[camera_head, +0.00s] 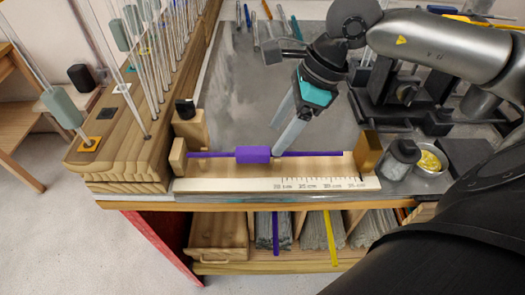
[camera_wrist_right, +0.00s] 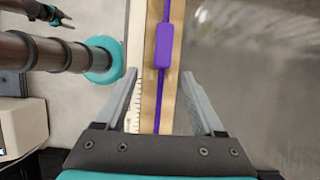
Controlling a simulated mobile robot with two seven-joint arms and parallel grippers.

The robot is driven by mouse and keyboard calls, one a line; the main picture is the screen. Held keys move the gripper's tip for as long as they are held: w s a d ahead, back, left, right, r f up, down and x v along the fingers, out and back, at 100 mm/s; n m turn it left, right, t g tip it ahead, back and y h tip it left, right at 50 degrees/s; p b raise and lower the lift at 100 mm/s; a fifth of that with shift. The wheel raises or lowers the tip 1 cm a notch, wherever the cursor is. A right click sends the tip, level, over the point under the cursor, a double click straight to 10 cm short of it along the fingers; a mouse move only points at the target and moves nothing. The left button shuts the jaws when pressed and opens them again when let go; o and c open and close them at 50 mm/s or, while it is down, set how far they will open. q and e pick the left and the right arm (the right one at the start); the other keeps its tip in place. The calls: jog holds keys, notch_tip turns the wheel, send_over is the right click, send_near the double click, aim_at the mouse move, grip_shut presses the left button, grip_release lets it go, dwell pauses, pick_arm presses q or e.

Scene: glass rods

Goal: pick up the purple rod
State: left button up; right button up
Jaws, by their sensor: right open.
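The purple rod (camera_head: 252,154) lies level along a wooden cradle with a ruler strip (camera_head: 280,185), at the front of the bench. It is thin with a thicker block-like sleeve left of its middle; the wrist view shows it upright in the picture (camera_wrist_right: 164,46). My right gripper (camera_head: 274,140) is open over the rod, just right of the sleeve. In the wrist view the right gripper's fingers (camera_wrist_right: 159,74) stand on either side of the thin part, apart from it. A small dark and teal part, seemingly my left gripper (camera_wrist_right: 48,14), shows at the wrist view's top left; its jaws are unclear.
A wooden rack (camera_head: 125,165) with upright glass rods stands to the left. A brass-coloured block (camera_head: 367,152), a grey jar (camera_head: 403,160) and a bowl of yellow bits (camera_head: 429,161) are at the right. Below, shelf bins hold rods, and a drawer (camera_head: 219,237) is at left.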

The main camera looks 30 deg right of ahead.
aim_at(263, 150)
jog(key=shift+w+p+x, duration=0.15)
jog(key=shift+p+x, duration=0.1)
jog(key=shift+x, duration=1.15)
jog(key=shift+w+p+x, duration=0.15)
jog(key=shift+p+x, duration=0.05)
jog(key=shift+x, duration=1.25)
jog(key=shift+a+r, duration=0.15)
jog(key=shift+a, duration=0.05)
grip_shut()
